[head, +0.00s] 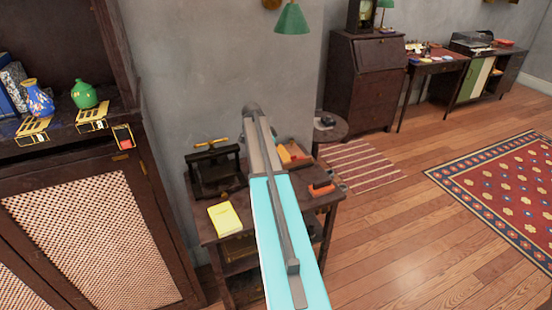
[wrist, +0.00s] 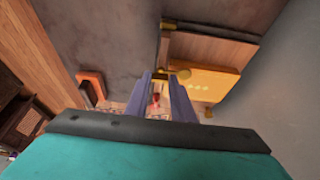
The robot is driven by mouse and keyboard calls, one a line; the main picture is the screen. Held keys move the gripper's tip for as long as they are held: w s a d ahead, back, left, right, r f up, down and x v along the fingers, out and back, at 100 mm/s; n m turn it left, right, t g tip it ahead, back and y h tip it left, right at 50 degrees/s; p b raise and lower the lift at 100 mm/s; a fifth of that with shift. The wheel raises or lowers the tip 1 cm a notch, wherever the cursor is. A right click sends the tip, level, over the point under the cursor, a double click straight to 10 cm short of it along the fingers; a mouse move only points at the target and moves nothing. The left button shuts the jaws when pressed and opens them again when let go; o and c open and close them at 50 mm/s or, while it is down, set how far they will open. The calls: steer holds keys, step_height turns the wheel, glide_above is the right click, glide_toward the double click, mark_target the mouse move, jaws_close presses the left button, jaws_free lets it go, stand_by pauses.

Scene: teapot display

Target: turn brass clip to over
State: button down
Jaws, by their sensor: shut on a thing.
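My gripper (wrist: 164,76) shows in the wrist view with its two bluish fingers pointing away. It is shut on a small brass piece, which I take for the brass clip (wrist: 184,73), at the edge of a yellow-orange panel (wrist: 208,84). A brown wooden panel (wrist: 210,48) lies behind it. The fingers partly hide the clip, so its exact turn is hard to tell. In the head view my arm hides the gripper and the clip. An orange-and-yellow object (head: 292,153) shows just right of my arm.
The small dark table (head: 210,235) bears a yellow book (head: 225,219), a dark press-like frame (head: 214,170) and an orange-red object (head: 321,190). A cabinet with a blue vase (head: 38,98) and a green vase (head: 84,94) stands left.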

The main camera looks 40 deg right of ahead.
steer(key=c, duration=1.5)
jaws_free()
steer(key=shift+r, duration=0.1)
steer(key=b+v, duration=0.2)
steer(key=v, duration=1.1)
steer(key=shift+a+r+b, duration=0.15)
steer(key=shift+r+b, duration=0.15)
steer(key=shift+r, duration=0.1)
